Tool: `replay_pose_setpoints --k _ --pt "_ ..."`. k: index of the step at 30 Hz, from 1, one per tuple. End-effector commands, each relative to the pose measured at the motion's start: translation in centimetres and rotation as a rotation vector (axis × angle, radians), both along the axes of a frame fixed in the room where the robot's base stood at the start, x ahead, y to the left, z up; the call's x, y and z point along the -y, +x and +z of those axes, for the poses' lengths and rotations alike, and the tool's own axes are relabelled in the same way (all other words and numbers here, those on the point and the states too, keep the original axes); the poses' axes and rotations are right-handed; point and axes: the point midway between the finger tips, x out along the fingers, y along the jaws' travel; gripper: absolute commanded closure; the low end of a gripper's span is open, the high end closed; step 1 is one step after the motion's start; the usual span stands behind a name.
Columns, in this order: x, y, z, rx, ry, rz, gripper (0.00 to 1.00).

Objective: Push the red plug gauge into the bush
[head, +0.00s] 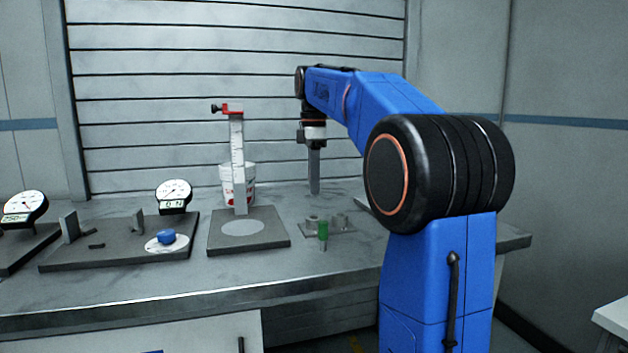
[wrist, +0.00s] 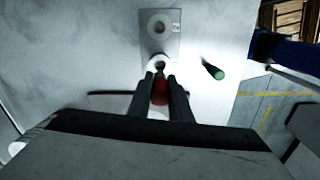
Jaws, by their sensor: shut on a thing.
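In the wrist view my gripper (wrist: 161,80) is shut on the red plug gauge (wrist: 159,95), whose grey tip points at the near bush (wrist: 158,62). The tip overlaps the ring of that bush in the picture; I cannot tell whether it is above it or in it. A second bush (wrist: 160,27) sits farther along the grey plate (wrist: 146,46). In the head view my gripper (head: 314,192) points straight down behind the two bushes, and the red gauge cannot be made out there. The bushes show on their plate (head: 345,232).
A green plug gauge (head: 323,231) stands in front of the plate; it also shows in the wrist view (wrist: 212,70). The bench front is clear.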

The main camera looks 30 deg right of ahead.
Motion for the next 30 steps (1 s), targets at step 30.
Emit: replay_pose_setpoints --k 30 --pt "0.0 0.0 -5.2 0.001 0.000 0.000 1.00"
